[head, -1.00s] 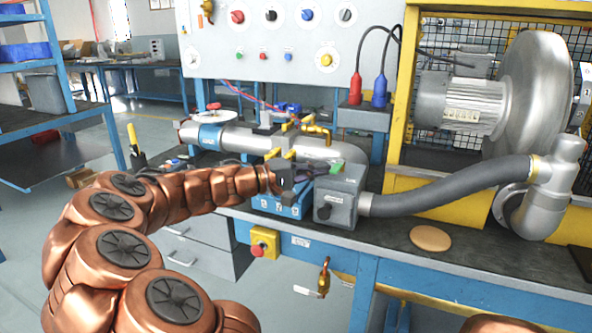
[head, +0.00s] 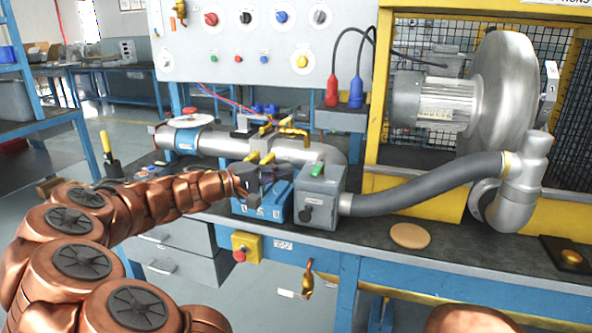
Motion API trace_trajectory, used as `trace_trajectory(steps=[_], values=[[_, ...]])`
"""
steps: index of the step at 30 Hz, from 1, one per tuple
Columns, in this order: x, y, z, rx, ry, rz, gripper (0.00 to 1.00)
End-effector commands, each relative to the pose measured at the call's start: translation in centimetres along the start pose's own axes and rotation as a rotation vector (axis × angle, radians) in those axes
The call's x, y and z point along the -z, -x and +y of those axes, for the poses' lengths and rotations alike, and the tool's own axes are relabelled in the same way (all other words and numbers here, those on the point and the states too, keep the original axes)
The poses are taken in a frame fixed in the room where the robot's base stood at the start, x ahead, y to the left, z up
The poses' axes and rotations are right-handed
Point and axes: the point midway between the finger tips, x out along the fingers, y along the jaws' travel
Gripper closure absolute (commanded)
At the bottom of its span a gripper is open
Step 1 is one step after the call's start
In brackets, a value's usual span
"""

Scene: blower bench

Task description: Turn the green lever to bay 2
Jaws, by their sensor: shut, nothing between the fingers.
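The green lever (head: 317,169) stands on top of a grey box (head: 320,196) at the right end of a blue block (head: 262,208) on the bench. Small pale labels show on the block's front, but I cannot read which is bay 2. My gripper (head: 276,178) is shut and empty, just left of the grey box and over the blue block. It appears apart from the green lever. Its dark fingers are small here and partly merge with the dark parts behind. Two yellow handles (head: 260,158) stand just behind my gripper.
A grey hose (head: 430,190) runs right from the grey box to the blower (head: 505,95). A metal pipe (head: 225,142) lies behind my gripper. A tan disc (head: 410,236) lies on the bench's right. A yellow switch box (head: 246,246) is on the bench front.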

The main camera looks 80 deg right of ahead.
Motion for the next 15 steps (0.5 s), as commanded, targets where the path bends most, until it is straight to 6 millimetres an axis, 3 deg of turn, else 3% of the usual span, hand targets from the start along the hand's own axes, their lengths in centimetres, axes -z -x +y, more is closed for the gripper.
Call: trace_trajectory(steps=[15], values=[[0.2, 8.0, 0.0, 0.001, 0.0, -0.003, 1.0]])
